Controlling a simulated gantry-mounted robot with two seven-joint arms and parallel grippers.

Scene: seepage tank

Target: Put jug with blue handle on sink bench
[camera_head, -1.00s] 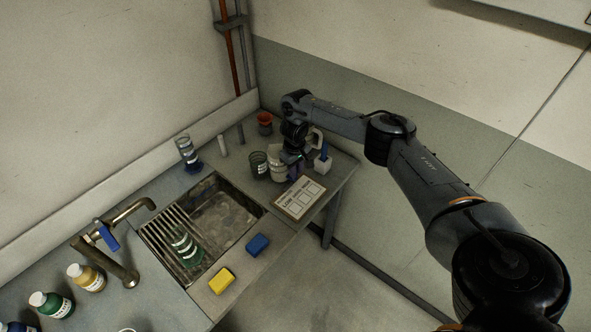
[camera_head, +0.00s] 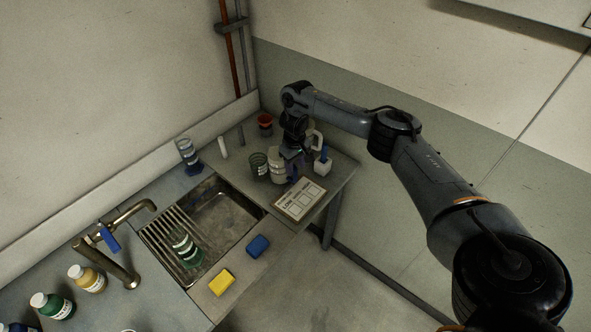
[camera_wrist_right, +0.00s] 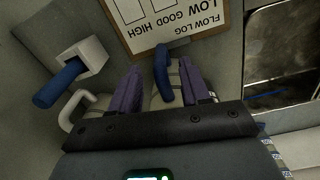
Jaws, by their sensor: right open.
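The jug with the blue handle (camera_head: 277,168) is a cream jug standing on the sink bench (camera_head: 340,172), right of the sink. Its blue handle (camera_wrist_right: 162,72) shows between the purple fingers in the right wrist view. My right gripper (camera_wrist_right: 162,65) is open, with one finger on each side of the handle. I cannot tell whether the fingers touch it. In the head view the gripper (camera_head: 293,158) is just above and beside the jug, and the wrist partly covers it. My left gripper is not in view.
A jug with a white handle (camera_head: 317,137) stands close behind the gripper. A white block with a blue-handled tool (camera_head: 322,166), a grey beaker (camera_head: 259,166) and a flow log board (camera_head: 299,200) are nearby. The sink (camera_head: 225,215) lies left.

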